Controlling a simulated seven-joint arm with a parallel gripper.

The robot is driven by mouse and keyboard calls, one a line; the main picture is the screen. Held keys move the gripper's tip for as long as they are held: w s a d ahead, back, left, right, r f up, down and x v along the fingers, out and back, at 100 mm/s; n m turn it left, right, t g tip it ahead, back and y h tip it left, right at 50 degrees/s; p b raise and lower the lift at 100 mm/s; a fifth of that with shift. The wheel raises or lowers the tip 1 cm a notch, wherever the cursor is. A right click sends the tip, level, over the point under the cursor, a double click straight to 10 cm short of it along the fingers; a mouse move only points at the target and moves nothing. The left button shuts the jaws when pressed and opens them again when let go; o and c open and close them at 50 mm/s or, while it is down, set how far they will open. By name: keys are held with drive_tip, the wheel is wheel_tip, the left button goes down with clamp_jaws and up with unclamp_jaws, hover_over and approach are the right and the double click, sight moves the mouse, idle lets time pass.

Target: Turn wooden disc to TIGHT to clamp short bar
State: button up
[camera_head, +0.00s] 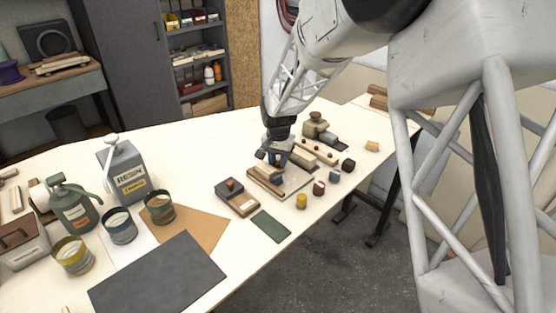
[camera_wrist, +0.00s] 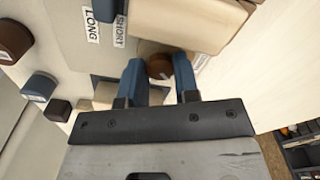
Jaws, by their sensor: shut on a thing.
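My gripper (camera_head: 275,160) is low over a pale wooden board (camera_head: 291,190). In the wrist view, its two blue-padded fingers (camera_wrist: 160,72) stand either side of a brown round wooden piece, which looks like the disc (camera_wrist: 159,66), and are shut on it. The fingers hide part of the disc, and I cannot read TIGHT. A partly covered white label (camera_wrist: 200,61) shows beside the right finger. Labels reading LONG (camera_wrist: 91,25) and SHORT (camera_wrist: 121,28) lie at the upper left. A large pale wooden block (camera_wrist: 190,22) lies beyond the fingers. I cannot tell which piece is the short bar.
Several small coloured blocks, such as a yellow one (camera_head: 301,201), stand along the table's front edge. A dark box with an orange knob (camera_head: 236,197) is left of the board. A knobbed device (camera_head: 316,127) stands behind it. The far-left table (camera_head: 70,165) is partly clear.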

sight(278, 162)
drive_tip(key=o, duration=0.9)
drive_tip(key=shift+o, duration=0.2)
drive_tip(key=shift+r, duration=0.1)
drive_tip(key=shift+r, duration=3.8)
